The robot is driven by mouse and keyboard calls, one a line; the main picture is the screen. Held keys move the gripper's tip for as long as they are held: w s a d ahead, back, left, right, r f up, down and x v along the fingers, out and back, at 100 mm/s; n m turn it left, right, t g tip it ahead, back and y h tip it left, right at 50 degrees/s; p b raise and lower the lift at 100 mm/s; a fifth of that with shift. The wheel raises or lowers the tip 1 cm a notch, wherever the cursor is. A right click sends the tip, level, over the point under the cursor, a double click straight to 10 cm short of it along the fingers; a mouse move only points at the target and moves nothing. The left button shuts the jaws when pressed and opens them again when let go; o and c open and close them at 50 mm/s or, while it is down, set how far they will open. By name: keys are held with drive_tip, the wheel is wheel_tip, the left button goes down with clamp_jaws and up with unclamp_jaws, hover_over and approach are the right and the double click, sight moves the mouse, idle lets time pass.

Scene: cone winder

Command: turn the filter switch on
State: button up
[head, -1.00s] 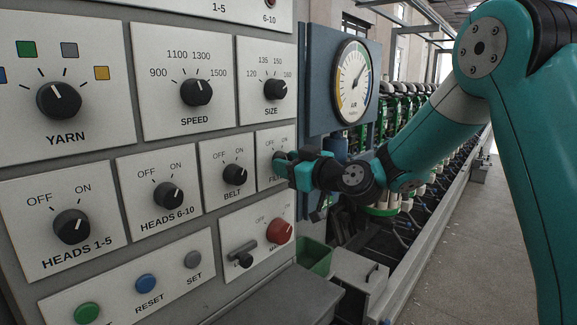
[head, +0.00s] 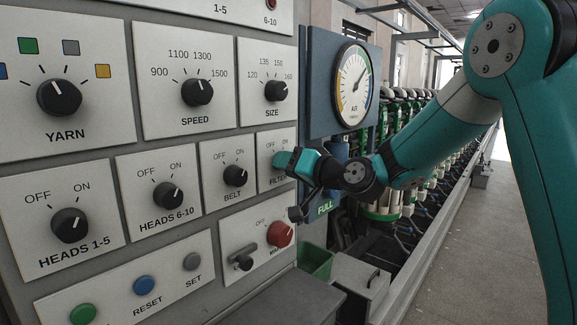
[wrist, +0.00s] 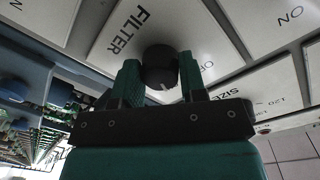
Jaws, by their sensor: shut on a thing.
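The filter switch is a round black knob (wrist: 160,68) on a white plate marked FILTER (wrist: 127,32). In the wrist view it sits between the two teal fingers of my gripper (wrist: 160,82), which are shut on its sides. A short white mark on the knob points to the lower right of that view. The word OFF shows beside the right finger; I cannot make out ON there. In the head view my gripper (head: 283,160) is at the filter plate (head: 265,183), right of the belt knob, and hides the filter knob.
A pressure gauge (head: 353,85) hangs right of the panel. A green bin (head: 316,262) stands below.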

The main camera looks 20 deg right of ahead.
drive_tip(key=shift+m, duration=0.5)
drive_tip(key=o, duration=0.9)
drive_tip(key=shift+b+v, duration=3.1)
drive_tip(key=shift+v, duration=5.65)
drive_tip(key=shift+w, duration=0.1)
